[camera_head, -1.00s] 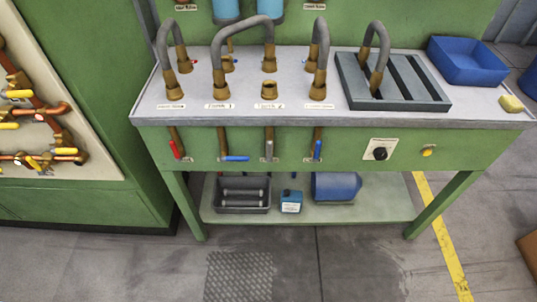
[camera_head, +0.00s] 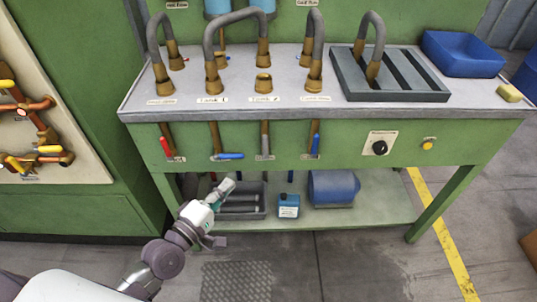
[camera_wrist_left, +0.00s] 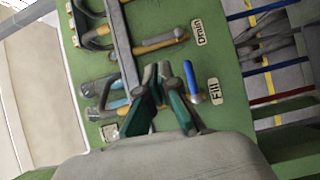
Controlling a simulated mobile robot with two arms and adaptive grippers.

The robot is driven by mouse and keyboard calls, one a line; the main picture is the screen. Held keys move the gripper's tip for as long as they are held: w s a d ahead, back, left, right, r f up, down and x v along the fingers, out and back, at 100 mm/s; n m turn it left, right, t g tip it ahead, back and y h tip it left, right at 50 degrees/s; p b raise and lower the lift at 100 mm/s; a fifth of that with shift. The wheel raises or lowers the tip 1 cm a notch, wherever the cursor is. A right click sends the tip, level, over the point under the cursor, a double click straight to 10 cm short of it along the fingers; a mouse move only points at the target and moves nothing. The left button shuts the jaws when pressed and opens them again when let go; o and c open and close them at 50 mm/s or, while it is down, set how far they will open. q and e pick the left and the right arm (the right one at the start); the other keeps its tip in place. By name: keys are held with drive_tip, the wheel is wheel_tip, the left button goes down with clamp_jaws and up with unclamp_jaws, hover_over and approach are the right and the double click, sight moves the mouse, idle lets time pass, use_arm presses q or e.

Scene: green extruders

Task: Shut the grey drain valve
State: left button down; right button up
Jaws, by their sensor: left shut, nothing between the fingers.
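The grey drain valve handle (camera_head: 265,145) hangs upright on the green front panel, in line with its brown pipe. In the left wrist view the grey handle (camera_wrist_left: 160,43) lies beside the "Drain" label (camera_wrist_left: 199,32), still along its pipe. My left gripper (camera_head: 228,186) is shut and empty, below and left of the grey handle in the head view. Its dark green fingers (camera_wrist_left: 158,72) also show in the wrist view, apart from the handle. The blue "Fill" handle (camera_wrist_left: 191,81) is close by, turned crosswise. My right gripper is out of view.
Beside the grey handle are the crosswise blue handle (camera_head: 228,156), an upright blue handle (camera_head: 315,146) and a red handle (camera_head: 165,146). Above them juts the bench's grey edge (camera_head: 300,113). The lower shelf (camera_head: 385,200) holds a dark bin, a blue bottle and a blue container.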

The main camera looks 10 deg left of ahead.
use_arm(q)
drive_tip(key=shift+d+r, duration=0.1)
drive_tip(key=shift+r, duration=0.25)
drive_tip(key=shift+w, duration=0.1)
drive_tip(key=p, duration=0.1)
approach(264, 145)
drive_tip(key=x, duration=0.7)
drive_tip(key=shift+w+f, duration=0.15)
drive_tip(key=shift+w, duration=0.1)
